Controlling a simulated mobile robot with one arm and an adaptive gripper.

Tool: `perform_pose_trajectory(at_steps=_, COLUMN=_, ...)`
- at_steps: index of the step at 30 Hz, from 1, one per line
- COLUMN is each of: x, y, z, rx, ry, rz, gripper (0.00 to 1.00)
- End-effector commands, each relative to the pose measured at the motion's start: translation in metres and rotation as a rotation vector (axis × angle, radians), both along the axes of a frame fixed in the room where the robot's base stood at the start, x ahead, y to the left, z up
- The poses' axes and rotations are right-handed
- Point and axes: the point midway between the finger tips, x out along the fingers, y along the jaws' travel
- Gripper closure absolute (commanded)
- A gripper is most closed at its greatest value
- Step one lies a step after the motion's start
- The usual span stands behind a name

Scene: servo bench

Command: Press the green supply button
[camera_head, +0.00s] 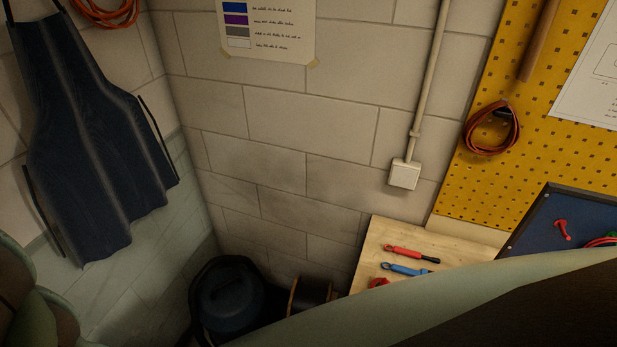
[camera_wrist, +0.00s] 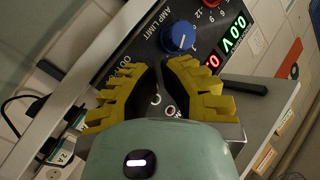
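In the wrist view, the dark front panel of the supply (camera_wrist: 140,48) lies just beyond my gripper (camera_wrist: 160,70). It carries a blue knob (camera_wrist: 179,37) under the words "AMP LIMIT", and a lit green voltage display (camera_wrist: 233,33). Parts of the words "OUTPUT" and "ON" show beside and between my yellow and black fingers. I cannot make out the green button; my fingers cover part of the panel. The fingertips are close together with a narrow gap between them, and nothing is visibly held. The head view shows neither the supply nor my gripper.
In the wrist view, several sockets with plugs (camera_wrist: 62,157) line the left side. In the head view, a wooden board (camera_head: 375,248) holds red and blue tools, beside a yellow pegboard (camera_head: 455,195). A dark bin (camera_head: 228,298) stands in the corner below an apron (camera_head: 85,130).

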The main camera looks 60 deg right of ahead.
Motion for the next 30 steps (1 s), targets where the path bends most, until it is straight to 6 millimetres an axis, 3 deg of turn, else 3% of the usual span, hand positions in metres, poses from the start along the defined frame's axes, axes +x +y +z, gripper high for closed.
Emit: perform_pose_trajectory(at_steps=30, x=0.0094, y=0.0015, z=0.0002, rx=0.000, ry=0.000, rz=-0.003, gripper=1.00)
